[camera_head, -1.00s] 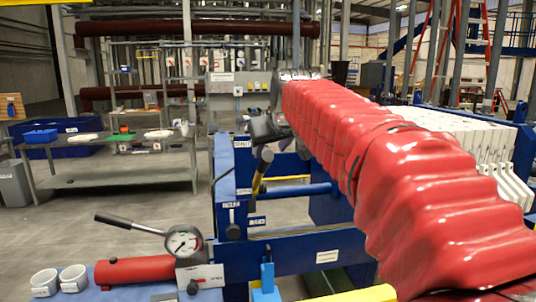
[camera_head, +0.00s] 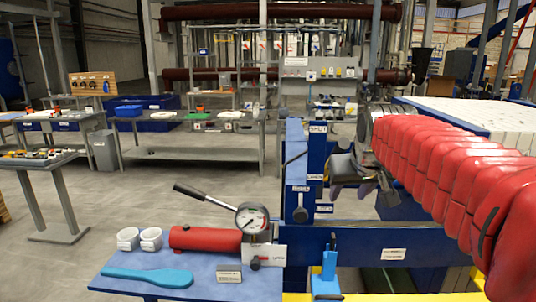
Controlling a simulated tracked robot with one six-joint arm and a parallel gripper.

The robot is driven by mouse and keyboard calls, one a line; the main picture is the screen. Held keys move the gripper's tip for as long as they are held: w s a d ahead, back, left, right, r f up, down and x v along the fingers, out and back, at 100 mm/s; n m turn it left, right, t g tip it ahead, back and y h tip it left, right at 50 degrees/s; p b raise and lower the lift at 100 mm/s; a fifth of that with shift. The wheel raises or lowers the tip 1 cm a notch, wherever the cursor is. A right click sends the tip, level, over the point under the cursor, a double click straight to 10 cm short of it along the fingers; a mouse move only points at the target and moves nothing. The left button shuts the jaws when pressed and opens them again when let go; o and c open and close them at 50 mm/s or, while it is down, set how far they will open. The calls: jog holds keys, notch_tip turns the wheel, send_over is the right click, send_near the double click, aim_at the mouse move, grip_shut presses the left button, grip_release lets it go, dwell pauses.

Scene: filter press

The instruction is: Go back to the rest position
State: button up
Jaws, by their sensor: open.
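My arm, in a ribbed red sleeve, reaches in from the right side of the head view. My gripper (camera_head: 350,186) is at its far end, a dark shape beside the blue press frame (camera_head: 297,180) with the SHUT label. The jaws look apart, with nothing seen between them. The fingertips are small and partly dark, so whether they touch the frame I cannot tell.
A blue bench (camera_head: 120,289) at the front holds a red hand pump (camera_head: 205,238) with a gauge, two white cups and a blue paddle (camera_head: 148,276). White filter plates (camera_head: 455,112) stand behind my arm. Grey tables (camera_head: 190,150) stand at the back left. The floor between is clear.

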jog(key=s+a+f, duration=0.1)
jog(key=s+f, duration=0.4)
jog(key=s, duration=0.4)
jog(key=s+a+f+g, duration=0.1)
jog(key=s+f, duration=0.5)
jog(key=s, duration=0.3)
jog(key=s+a+f+g, duration=0.1)
jog(key=s+a+f, duration=0.1)
jog(key=s+f, duration=0.4)
jog(key=s, duration=0.3)
jog(key=shift+y, duration=0.3)
jog(key=shift+c, duration=0.6)
jog(key=shift+c, duration=0.8)
jog(key=shift+a, duration=0.1)
jog(key=shift+c, duration=0.4)
